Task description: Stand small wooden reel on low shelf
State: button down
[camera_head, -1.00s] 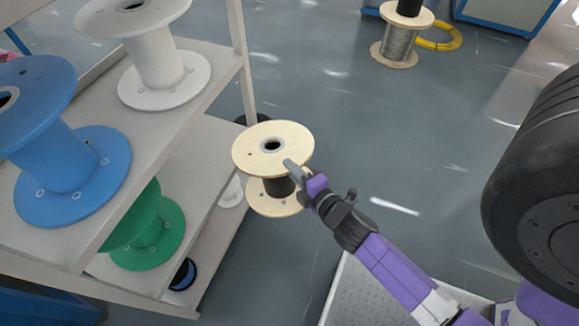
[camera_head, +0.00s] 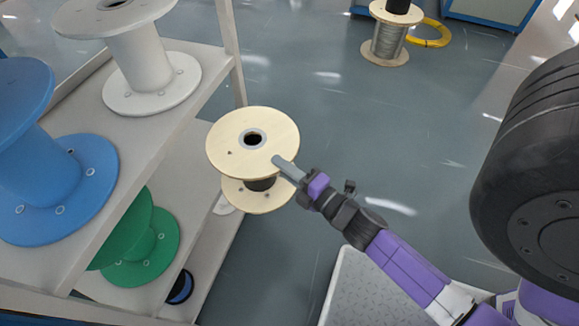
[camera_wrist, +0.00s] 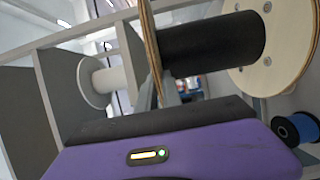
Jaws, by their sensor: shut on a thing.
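The small wooden reel (camera_head: 253,140) has pale round flanges and a dark wound core, and hangs upright in the air in the head view. My gripper (camera_head: 280,164) is shut on its upper flange at the near right edge. In the wrist view the reel's black core (camera_wrist: 212,45) and wooden flange (camera_wrist: 270,50) fill the upper right. The low shelf (camera_head: 207,240) is the lower board of the grey rack, left of and below the reel. The reel overlaps the shelf's right edge in the head view; whether it is over the board is unclear.
The upper shelf (camera_head: 150,135) holds a blue reel (camera_head: 50,190) and a white reel (camera_head: 150,75). A rack post (camera_head: 231,50) rises behind the held reel.

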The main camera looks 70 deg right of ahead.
aim_at(229, 155)
jog(key=shift+w+a+b, duration=0.15)
jog(key=shift+w+b, duration=0.1)
jog(key=shift+w, duration=3.75)
jog(key=shift+w+a+b, duration=0.15)
jog(key=shift+w+b, duration=0.05)
jog(key=shift+w, duration=3.8)
jog(key=w+f+b, duration=0.2)
jog(key=w+b, duration=0.3)
jog(key=w, duration=0.5)
jog(key=shift+w+a+f, duration=0.15)
jog(key=shift+w+a, duration=0.05)
jog(key=shift+w, duration=0.15)
jog(key=shift+f+b, duration=0.3)
jog(key=shift+f, duration=0.1)
jog(key=c, duration=1.5)
grip_release()
jog(key=shift+o, duration=0.2)
jog(key=v, duration=0.8)
jog(key=shift+b, duration=0.3)
